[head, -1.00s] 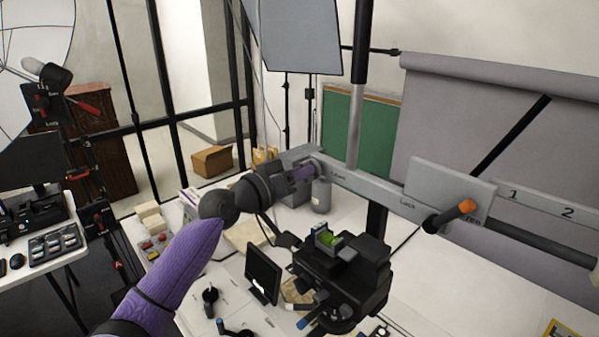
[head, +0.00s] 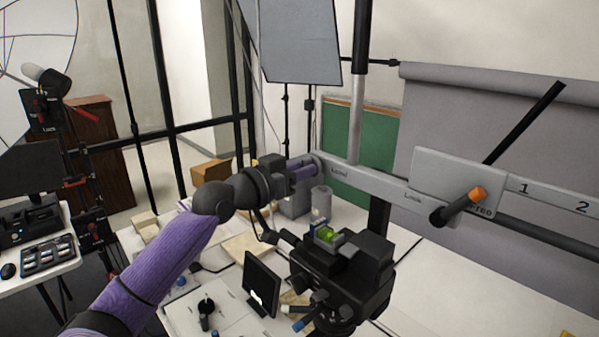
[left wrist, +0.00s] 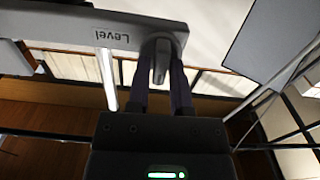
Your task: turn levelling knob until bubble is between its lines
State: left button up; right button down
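The levelling knob (left wrist: 160,62) is a grey tapered piece at the rounded end of a grey bar (left wrist: 70,28) marked "Level" in the left wrist view. My left gripper (left wrist: 160,85) has a dark purple finger on each side of the knob, and the knob fills the gap between them. In the head view my left gripper (head: 303,172) meets the left end of the bar, and its fingers hide most of the knob. A green bubble vial (head: 327,236) sits on the black camera head (head: 345,272). The bubble and its lines are too small to read. My right gripper is out of view.
The bar runs right to a grey plate with an orange-tipped black lever (head: 462,206). A small dark monitor (head: 262,280) stands left of the camera head. The white table is clear at the right.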

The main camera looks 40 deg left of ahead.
pick_arm(q)
jog(key=shift+o, duration=1.4)
jog(key=shift+s, duration=0.1)
jog(key=s+b, duration=0.4)
jog(key=s, duration=0.5)
jog(key=shift+s+a, duration=0.35)
jog(key=shift+a, duration=0.1)
